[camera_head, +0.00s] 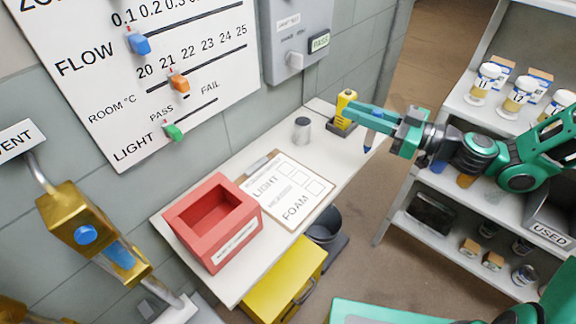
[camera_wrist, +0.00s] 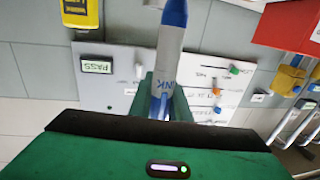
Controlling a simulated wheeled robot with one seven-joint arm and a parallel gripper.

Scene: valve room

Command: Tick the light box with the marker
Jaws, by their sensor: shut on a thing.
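My gripper (camera_head: 368,118) is shut on the marker (camera_head: 370,136), a white and blue pen that hangs roughly upright with its blue lower end showing. In the wrist view the marker (camera_wrist: 170,60) has a grey-white barrel with blue lettering and blue ends, pointing away from the palm. The form (camera_head: 283,187) lies on a brown clipboard on the white bench, with the words LIGHT and FOAM and several outlined boxes. The boxes by LIGHT (camera_head: 297,175) look empty, but marks are too small to tell. The gripper is above and to the right of the form, well apart from it.
A red open bin (camera_head: 246,227) stands left of the clipboard. A grey can (camera_head: 302,131) and a yellow object in a dark stand (camera_head: 345,108) are at the back of the bench (camera_head: 333,150). A shelf (camera_head: 397,213) stands right; the wall board (camera_head: 205,80) is behind.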

